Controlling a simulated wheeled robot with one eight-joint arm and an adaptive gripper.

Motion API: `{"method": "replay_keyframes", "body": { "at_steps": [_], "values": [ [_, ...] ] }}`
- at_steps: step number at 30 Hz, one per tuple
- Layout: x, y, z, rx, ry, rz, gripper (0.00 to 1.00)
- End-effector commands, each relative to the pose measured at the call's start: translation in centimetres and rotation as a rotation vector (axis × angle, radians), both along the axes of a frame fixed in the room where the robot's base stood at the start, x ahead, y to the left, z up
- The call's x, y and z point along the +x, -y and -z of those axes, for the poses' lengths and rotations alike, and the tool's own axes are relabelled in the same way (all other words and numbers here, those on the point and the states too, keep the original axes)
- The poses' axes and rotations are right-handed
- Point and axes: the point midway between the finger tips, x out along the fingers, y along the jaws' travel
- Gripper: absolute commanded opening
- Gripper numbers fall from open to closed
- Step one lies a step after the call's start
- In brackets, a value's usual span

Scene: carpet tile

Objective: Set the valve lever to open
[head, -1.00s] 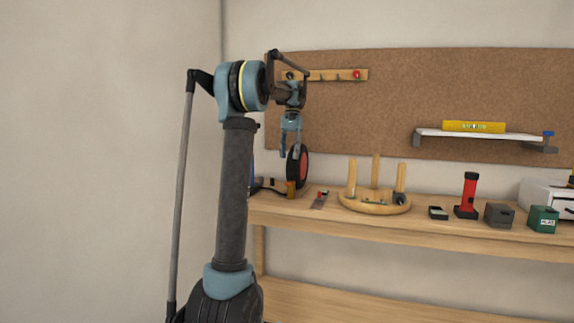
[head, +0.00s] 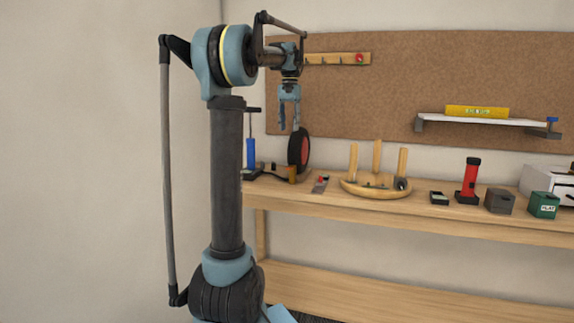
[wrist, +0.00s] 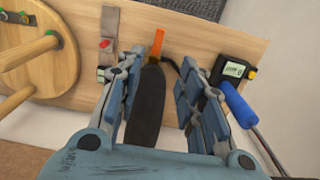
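I cannot clearly pick out a valve lever in either view. My gripper (head: 289,127) points down above the left end of the workbench. In the wrist view my gripper (wrist: 160,65) has its two fingers well apart, with nothing clasped. A black wheel (head: 305,152) with a red hub stands on the bench, just under and beside the fingertips. In the wrist view a dark, narrow shape, likely this wheel (wrist: 151,110), shows between the fingers. A small grey strip with a red knob (head: 321,181) lies to its right; it also shows in the wrist view (wrist: 106,43).
A blue upright tool with a black handle (head: 251,150) stands left of the wheel. An orange-brown piece (head: 280,171) lies by the wheel. A round wooden piece with pegs (head: 375,190) stands right. The red torch (head: 468,180) and small boxes are farther right. The corkboard (head: 400,90) is behind.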

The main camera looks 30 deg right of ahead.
Motion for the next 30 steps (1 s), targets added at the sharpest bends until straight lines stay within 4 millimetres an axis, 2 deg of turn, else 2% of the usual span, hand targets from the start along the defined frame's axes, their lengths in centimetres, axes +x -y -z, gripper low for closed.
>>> {"method": "replay_keyframes", "body": {
  "at_steps": [5,10,30],
  "values": [
    [-0.4,-0.3,-0.4,-0.027,0.023,0.000,0.35],
    [-0.4,-0.3,1.0,-0.028,0.024,0.000,0.35],
    [-0.4,-0.3,12.5,-0.027,0.023,0.000,0.35]
  ]
}}
